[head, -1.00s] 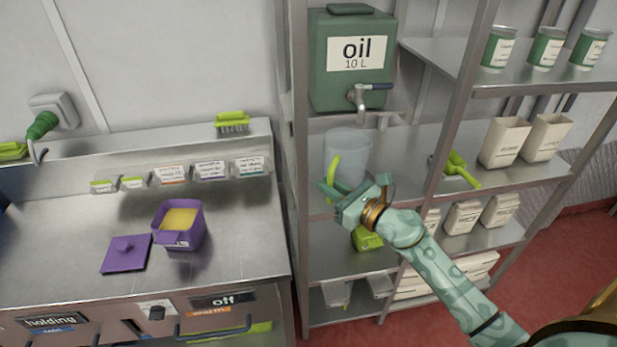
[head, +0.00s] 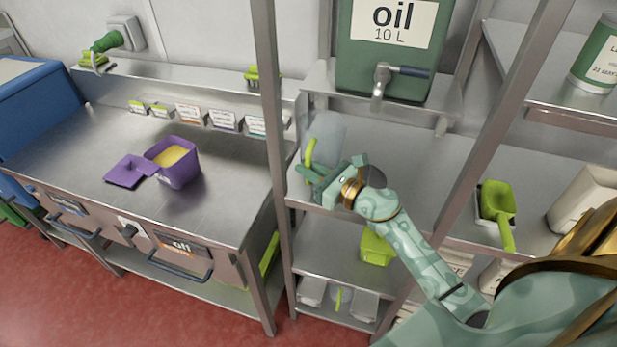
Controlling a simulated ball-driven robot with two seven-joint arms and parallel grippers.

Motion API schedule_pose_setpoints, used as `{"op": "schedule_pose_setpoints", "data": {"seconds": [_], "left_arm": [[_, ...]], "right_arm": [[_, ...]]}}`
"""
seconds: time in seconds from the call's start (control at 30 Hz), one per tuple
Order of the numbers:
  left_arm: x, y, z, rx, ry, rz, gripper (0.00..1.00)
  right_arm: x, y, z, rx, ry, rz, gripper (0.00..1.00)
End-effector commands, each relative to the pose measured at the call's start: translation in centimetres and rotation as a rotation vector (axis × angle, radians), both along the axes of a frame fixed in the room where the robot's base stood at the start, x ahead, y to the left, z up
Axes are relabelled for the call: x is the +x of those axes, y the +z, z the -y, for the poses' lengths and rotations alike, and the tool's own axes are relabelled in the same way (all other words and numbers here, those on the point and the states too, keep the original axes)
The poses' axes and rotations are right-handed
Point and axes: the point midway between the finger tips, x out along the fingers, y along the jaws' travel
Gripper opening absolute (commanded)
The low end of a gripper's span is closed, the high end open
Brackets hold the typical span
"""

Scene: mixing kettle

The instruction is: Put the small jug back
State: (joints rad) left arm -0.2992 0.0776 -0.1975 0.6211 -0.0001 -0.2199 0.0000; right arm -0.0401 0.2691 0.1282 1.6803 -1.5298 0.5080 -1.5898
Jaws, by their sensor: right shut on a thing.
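The small jug (head: 328,138) is translucent with a lime-green handle. It is at the left part of the rack's middle shelf (head: 395,160), under and left of the oil container's tap. My right gripper (head: 318,174) is shut on the jug's handle from the front. The jug looks upright; whether its base touches the shelf I cannot tell. My left gripper is not in view.
The green oil container (head: 390,45) stands above with its tap (head: 380,85). A rack post (head: 268,120) rises just left of the jug, another to the right. A lime scoop (head: 497,205) lies right. A purple tub (head: 175,170) stands on the steel counter (head: 100,195).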

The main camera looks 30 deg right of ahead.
Motion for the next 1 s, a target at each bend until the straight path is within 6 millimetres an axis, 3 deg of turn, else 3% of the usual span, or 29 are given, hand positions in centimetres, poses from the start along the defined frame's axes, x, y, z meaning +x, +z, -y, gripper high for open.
{"op": "schedule_pose_setpoints", "data": {"seconds": [0.1,0.47,0.5,0.57,0.6,0.93,1.0], "left_arm": [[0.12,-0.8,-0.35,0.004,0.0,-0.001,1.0],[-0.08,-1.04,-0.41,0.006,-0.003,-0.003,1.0],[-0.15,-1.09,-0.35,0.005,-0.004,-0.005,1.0],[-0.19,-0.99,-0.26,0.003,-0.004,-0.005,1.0],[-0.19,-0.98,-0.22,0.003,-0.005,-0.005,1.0],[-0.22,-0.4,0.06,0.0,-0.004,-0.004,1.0],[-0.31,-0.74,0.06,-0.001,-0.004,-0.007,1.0]], "right_arm": [[0.04,-1.4,-0.02,0.002,0.0,0.0,0.0],[0.02,-1.64,-0.01,-0.001,0.001,0.001,0.0],[0.01,-1.72,-0.03,-0.001,0.001,0.0,0.15],[0.01,-1.59,-0.03,0.0,0.001,0.001,0.32],[0.0,-1.57,-0.03,0.0,0.001,0.001,0.34],[0.01,-0.97,-0.03,0.001,0.0,0.002,0.34],[-0.91,-1.39,0.35,-0.001,0.0,-0.001,0.34]]}}
